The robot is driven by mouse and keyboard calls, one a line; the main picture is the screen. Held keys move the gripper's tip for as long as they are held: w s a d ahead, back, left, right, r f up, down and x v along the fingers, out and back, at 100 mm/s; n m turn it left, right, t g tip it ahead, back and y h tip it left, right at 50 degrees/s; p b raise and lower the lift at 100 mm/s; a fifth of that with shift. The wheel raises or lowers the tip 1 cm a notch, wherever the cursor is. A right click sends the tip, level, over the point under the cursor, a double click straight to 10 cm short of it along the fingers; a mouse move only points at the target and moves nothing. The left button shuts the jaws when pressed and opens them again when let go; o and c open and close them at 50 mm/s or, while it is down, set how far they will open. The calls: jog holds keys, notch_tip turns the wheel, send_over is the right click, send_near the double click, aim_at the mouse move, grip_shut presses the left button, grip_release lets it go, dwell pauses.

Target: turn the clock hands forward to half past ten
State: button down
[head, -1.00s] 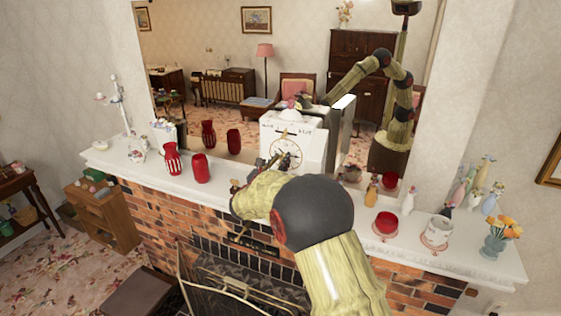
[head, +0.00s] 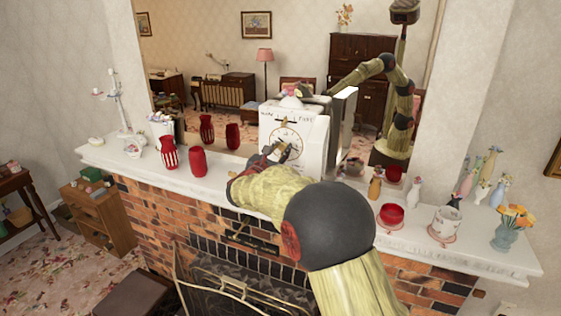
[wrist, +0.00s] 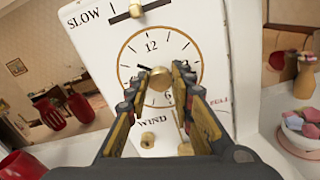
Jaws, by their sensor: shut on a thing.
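The white clock (head: 309,131) stands on the mantel in front of the mirror. Its round cream dial (wrist: 180,48) has black numerals and a brass rim and fills the middle of the wrist view. A brass knob (wrist: 159,86) sits at the dial's centre. My gripper (wrist: 159,82) has its two fingers on either side of this knob, shut on it. A dark hand (wrist: 128,67) points up and left from the centre. The other hand cannot be told apart behind the fingers. In the head view my gripper (head: 276,152) is in front of the dial, partly hidden by my arm.
Red vases (head: 169,152) stand left of the clock.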

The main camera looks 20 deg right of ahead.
jog(key=b, duration=0.1)
jog(key=m+b, duration=0.1)
jog(key=b, duration=0.1)
jog(key=shift+f+m, duration=0.25)
jog(key=shift+m, duration=0.05)
jog(key=shift+b, duration=0.45)
jog(key=shift+r+m, duration=0.2)
jog(key=shift+m, duration=0.2)
jog(key=c, duration=1.5)
grip_release()
jog(key=shift+c, duration=0.2)
jog(key=shift+a, duration=0.1)
jog(key=v, duration=1.2)
